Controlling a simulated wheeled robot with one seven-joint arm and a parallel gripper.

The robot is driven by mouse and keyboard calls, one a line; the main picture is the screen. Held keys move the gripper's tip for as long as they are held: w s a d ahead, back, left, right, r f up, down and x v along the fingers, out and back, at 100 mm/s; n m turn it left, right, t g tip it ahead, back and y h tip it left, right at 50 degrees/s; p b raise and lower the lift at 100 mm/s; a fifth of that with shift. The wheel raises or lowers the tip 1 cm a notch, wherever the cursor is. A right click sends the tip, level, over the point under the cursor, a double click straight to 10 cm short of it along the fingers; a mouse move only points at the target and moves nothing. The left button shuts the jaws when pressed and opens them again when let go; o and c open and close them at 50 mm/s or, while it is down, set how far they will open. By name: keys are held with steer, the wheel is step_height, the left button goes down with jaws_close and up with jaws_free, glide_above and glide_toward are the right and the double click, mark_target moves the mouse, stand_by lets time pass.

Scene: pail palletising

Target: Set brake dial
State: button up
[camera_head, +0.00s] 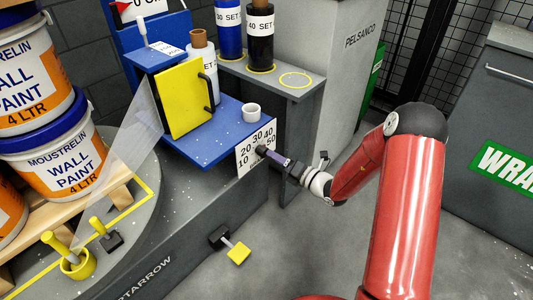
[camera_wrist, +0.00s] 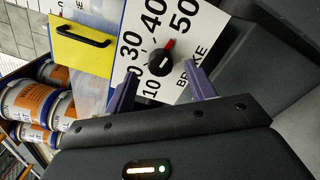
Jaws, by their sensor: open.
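The brake dial is a black round knob (camera_wrist: 160,62) with a red pointer on a white plate (camera_wrist: 118,68) marked 10 to 50 and BRAKE. In the wrist view the pointer lies towards the 50, past the 40. In the head view the plate (camera_head: 243,160) is on the front of the blue machine, and the dark knob (camera_head: 261,150) shows at my gripper's tip. My gripper (camera_wrist: 160,70) is open, its purple fingers either side of the knob in the wrist view. In the head view my gripper (camera_head: 274,157) reaches the dial from the right. I cannot tell whether the fingers touch the knob.
Wall paint pails (camera_head: 58,160) stand at left. A grey shelf (camera_head: 290,95) with film rolls is behind. A yellow pedal (camera_head: 238,253) sits low in front.

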mark_target(264, 150)
steer(key=x, duration=0.5)
steer(key=c, duration=1)
